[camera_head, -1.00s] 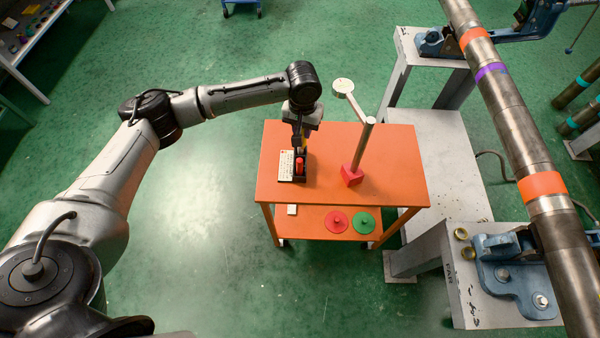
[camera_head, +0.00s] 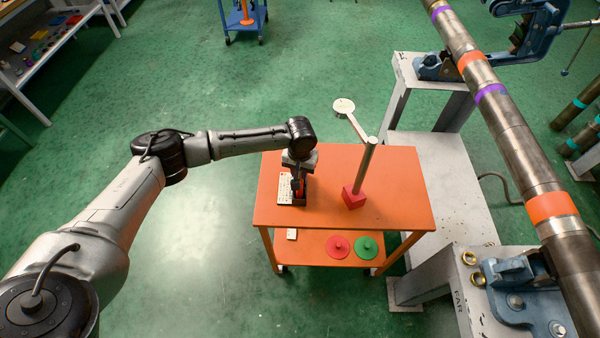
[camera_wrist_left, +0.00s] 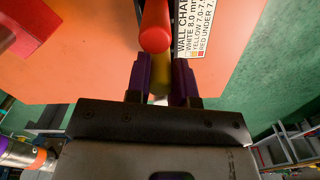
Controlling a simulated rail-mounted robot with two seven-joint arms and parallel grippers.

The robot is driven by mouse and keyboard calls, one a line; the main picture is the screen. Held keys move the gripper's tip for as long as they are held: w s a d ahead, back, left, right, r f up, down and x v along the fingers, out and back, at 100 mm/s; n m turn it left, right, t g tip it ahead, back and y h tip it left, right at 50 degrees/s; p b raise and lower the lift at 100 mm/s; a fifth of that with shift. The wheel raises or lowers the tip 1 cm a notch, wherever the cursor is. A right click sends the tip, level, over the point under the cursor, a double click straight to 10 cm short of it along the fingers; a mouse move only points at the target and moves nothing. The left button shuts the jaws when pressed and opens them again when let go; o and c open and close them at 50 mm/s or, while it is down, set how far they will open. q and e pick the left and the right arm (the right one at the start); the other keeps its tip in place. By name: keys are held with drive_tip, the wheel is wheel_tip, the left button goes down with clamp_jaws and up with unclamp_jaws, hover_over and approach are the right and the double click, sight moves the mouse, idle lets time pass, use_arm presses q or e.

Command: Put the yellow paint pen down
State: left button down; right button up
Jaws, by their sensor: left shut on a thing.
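The yellow paint pen (camera_wrist_left: 160,87) shows as a small yellow piece between the purple fingers of my left gripper (camera_wrist_left: 161,82) in the left wrist view; most of it is hidden. In the head view my left gripper (camera_head: 298,180) is low over a dark holder (camera_head: 300,201) on the orange table (camera_head: 400,195). It is shut on the pen. A red pen (camera_wrist_left: 155,32) stands just beyond the fingers. I cannot tell whether the yellow pen touches the holder. My right gripper is out of view.
A white wall chart card (camera_head: 284,190) lies left of the holder. A red block with a tall post (camera_head: 361,175) stands to its right. Red (camera_head: 338,246) and green (camera_head: 366,247) discs lie on the lower shelf. A large pipe (camera_head: 515,140) in vises runs along the right.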

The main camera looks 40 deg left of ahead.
use_arm(q)
drive_tip(key=shift+f, duration=0.3)
drive_tip(key=c, duration=1)
unclamp_jaws()
drive_tip(key=shift+f, duration=0.15)
